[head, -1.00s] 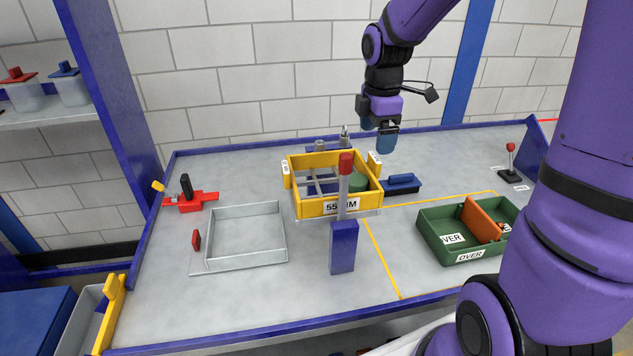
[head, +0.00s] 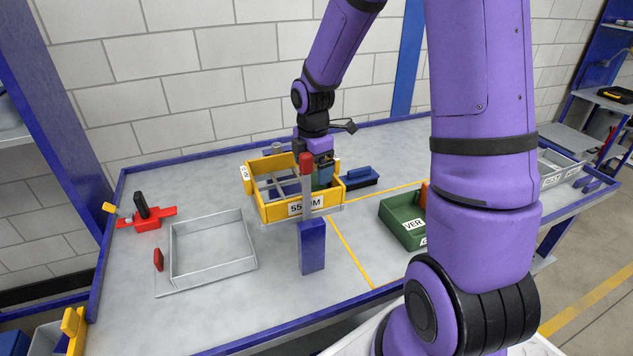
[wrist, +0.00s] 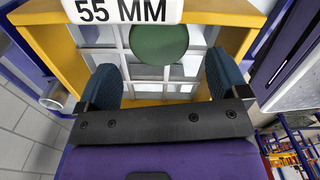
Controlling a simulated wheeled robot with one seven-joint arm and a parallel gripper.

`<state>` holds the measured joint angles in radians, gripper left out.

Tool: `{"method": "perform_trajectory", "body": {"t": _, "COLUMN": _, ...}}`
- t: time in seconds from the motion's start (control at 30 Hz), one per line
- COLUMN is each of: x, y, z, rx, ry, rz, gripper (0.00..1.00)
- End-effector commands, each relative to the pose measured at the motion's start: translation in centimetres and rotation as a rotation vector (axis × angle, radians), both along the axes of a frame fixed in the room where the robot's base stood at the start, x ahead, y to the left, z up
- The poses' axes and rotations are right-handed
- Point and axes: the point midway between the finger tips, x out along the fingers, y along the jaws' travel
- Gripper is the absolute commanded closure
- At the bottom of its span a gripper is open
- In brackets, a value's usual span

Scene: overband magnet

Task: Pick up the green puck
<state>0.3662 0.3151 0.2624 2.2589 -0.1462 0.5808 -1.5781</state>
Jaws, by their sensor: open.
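The green puck (wrist: 160,44) is a round disc inside the yellow box labelled 55 MM (head: 272,212), lying over its grey grid in the wrist view. In the head view my gripper and the box wall mostly hide the puck. My gripper (wrist: 163,85) is open, with its two blue-padded fingers apart and nothing between them. In the wrist view the puck lies just ahead of the fingertips, roughly centred between them. In the head view my gripper (head: 322,180) is at the right part of the yellow box. I cannot tell whether the fingers touch the puck.
A blue post with a red-topped lever (head: 313,245) stands in front of the box. A blue block (head: 360,179) lies to its right, and a green bin (head: 395,226) further right. An empty grey tray (head: 213,275) and a red clamp (head: 150,222) are at the left.

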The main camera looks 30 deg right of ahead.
Motion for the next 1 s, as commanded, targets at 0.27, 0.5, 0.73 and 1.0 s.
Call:
{"method": "perform_trajectory", "body": {"t": 0.27, "x": -0.1, "y": -0.2, "z": -3.1, "rx": 0.000, "ry": 0.001, "rz": 0.000, "gripper": 0.07}}
{"method": "perform_trajectory", "body": {"t": 0.5, "x": -0.1, "y": -0.2, "z": -3.2, "rx": 0.000, "ry": -0.001, "rz": 0.000, "gripper": 0.07}}
{"method": "perform_trajectory", "body": {"t": 0.73, "x": -0.1, "y": -0.2, "z": -3.2, "rx": 0.000, "ry": -0.001, "rz": 0.000, "gripper": 0.58}}
{"method": "perform_trajectory", "body": {"t": 1.0, "x": -0.1, "y": -0.2, "z": -3.1, "rx": 0.000, "ry": -0.001, "rz": 0.000, "gripper": 0.61}}
